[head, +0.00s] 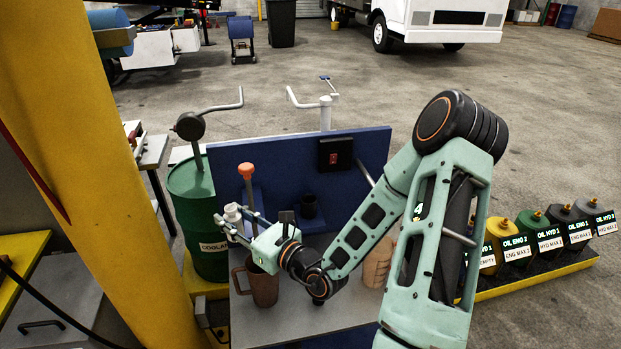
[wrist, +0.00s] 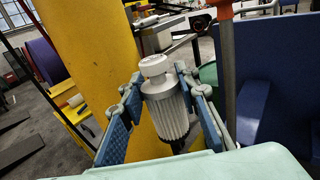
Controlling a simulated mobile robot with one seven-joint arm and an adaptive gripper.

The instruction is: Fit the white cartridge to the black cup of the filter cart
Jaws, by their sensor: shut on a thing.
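The white cartridge (wrist: 168,112), a pleated cylinder with a white cap, is upright between the two finger pads of my gripper (wrist: 163,92) in the wrist view. In the head view, my gripper (head: 240,222) is shut on the cartridge, and only its white top (head: 233,211) shows clearly. It is held above the left side of the bench, in front of the green drum. The black cup (head: 308,206) is on the blue filter cart (head: 360,155), to the right of my gripper and apart from it. The cup's lower part is hard to make out.
An orange-topped rod (head: 246,172) stands close to the right of the cartridge. A brown jug (head: 262,285) stands below my gripper; a clear jug (head: 377,268) is partly behind my arm. A green drum (head: 197,205) and a yellow post (head: 95,150) are on the left.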

